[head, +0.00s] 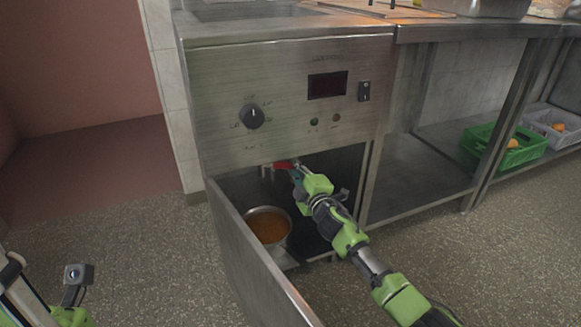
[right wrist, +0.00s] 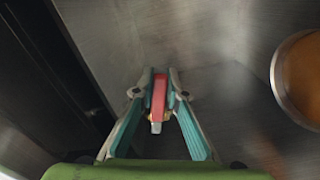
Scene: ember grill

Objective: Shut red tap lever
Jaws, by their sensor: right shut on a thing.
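The red tap lever (head: 283,165) is under the top edge of the open cabinet below the control panel. In the right wrist view the red lever (right wrist: 158,96) lies between the two teal fingers of my right gripper (right wrist: 160,88), which are shut on it. In the head view my right gripper (head: 296,172) reaches into the cabinet from the lower right, and its fingers partly hide the lever. The tap's pipe beside the lever is only partly seen. Part of my left arm shows at the lower left, but its fingers are out of view.
The cabinet door (head: 252,255) stands open toward me, left of my right arm. A metal pot (head: 249,222) of orange-brown liquid sits inside, below the tap; it also shows in the right wrist view (right wrist: 281,62). A green crate (head: 483,156) is on the right shelf.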

